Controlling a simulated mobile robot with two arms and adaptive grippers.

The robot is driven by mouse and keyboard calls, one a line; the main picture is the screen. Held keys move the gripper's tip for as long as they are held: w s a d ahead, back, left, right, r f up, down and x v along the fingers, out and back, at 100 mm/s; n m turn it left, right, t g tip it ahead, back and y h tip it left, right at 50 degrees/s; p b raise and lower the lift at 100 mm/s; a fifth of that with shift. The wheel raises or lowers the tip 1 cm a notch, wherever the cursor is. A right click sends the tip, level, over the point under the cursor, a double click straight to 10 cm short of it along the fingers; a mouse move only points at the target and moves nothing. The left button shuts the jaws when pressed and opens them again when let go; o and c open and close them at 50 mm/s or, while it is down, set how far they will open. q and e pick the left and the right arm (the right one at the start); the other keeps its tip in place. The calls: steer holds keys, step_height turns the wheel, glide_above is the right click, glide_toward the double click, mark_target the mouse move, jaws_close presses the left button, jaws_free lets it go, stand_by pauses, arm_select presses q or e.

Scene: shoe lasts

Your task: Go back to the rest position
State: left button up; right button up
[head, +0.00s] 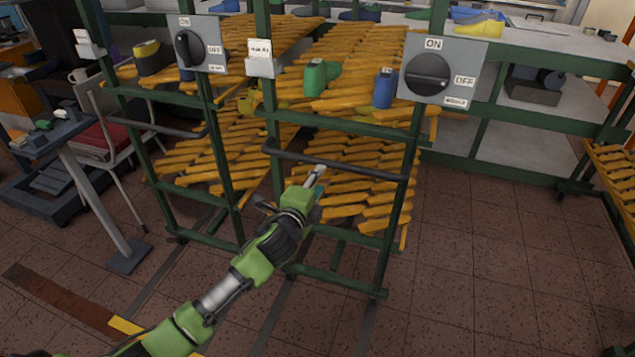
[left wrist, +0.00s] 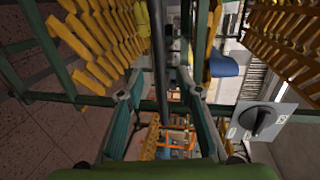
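My left gripper (head: 316,176) reaches in from the lower left, its tip at the black handle bar (head: 360,170) of the right green rack. In the left wrist view its two fingers (left wrist: 165,120) are spread apart. The black bar (left wrist: 160,60) runs through the gap between them, with no finger seen closed on it. Whether a finger touches the bar cannot be told. My right gripper is not in view.
Green racks with sloped yellow slats hold shoe lasts: green (head: 316,78), blue (head: 384,88) and yellow (head: 150,58). A grey ON/OFF switch (head: 430,75) is mounted on the right post. A chair (head: 110,130) and small stand (head: 60,135) are left. The front floor (head: 500,290) is clear.

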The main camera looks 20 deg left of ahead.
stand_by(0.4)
arm_select(q)
steer(key=s+a+f+n+g, duration=0.25)
steer(key=s+f, duration=0.45)
steer(key=f, duration=0.6)
steer(key=s+a+f+n+g, duration=0.1)
steer(key=s+f+n+g, duration=0.2)
steer(key=s+f, duration=0.7)
steer(key=s+a+f+n+g, duration=0.1)
steer(key=s+f+n+g, duration=0.2)
steer(key=f, duration=1.2)
steer(key=s+f+n+g, duration=0.2)
steer(key=s+f, duration=0.4)
steer(key=s, duration=0.7)
steer(key=s+f+n+g, duration=0.2)
steer(key=s+f, duration=0.4)
steer(key=s, duration=0.8)
steer(key=s+f+n+g+p, duration=0.1)
steer(key=s+f, duration=0.5)
steer(key=s, duration=0.8)
steer(key=shift+d+n+g+y, duration=0.3)
steer(key=shift+n+g, duration=0.35)
steer(key=shift+n, duration=0.6)
